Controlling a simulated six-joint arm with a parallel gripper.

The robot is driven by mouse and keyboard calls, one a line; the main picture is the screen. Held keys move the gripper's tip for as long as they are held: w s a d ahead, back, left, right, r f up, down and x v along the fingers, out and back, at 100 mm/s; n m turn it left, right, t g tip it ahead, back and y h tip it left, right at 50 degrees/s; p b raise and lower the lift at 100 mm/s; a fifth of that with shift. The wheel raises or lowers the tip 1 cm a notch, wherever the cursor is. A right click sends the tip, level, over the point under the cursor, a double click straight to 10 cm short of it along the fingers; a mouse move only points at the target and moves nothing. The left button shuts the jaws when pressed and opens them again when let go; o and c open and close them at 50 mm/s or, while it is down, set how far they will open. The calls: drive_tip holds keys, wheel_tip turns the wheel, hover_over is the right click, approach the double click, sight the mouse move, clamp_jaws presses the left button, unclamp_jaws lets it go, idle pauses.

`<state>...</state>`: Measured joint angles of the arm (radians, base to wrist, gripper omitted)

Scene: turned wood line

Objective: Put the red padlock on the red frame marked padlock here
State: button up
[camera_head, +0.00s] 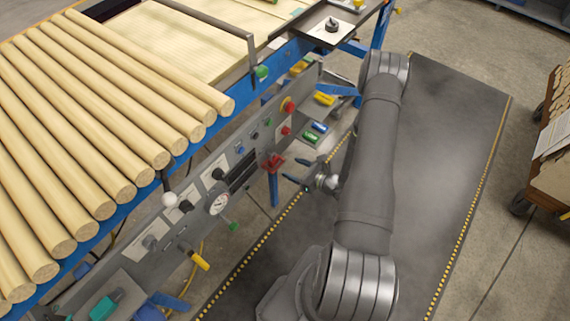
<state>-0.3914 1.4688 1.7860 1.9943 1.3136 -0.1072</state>
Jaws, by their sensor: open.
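A small red object (272,162), which looks like the red padlock, is at the right part of the grey control panel, below the red buttons. Its shape is too small to make out fully. My gripper (292,171) reaches left towards the panel, with its fingers spread just right of the red object. The gripper is open, and I see nothing held in it. I cannot tell whether a finger touches the red object. I cannot make out a red frame or its marking.
Wooden rods (110,130) lie above. The dark mat (445,150) is clear at right.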

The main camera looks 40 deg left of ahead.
sight(276, 160)
drive_tip(key=shift+v, duration=1.4)
drive_tip(key=shift+a, duration=0.1)
drive_tip(key=x, duration=1.2)
drive_tip(key=shift+r, duration=0.6)
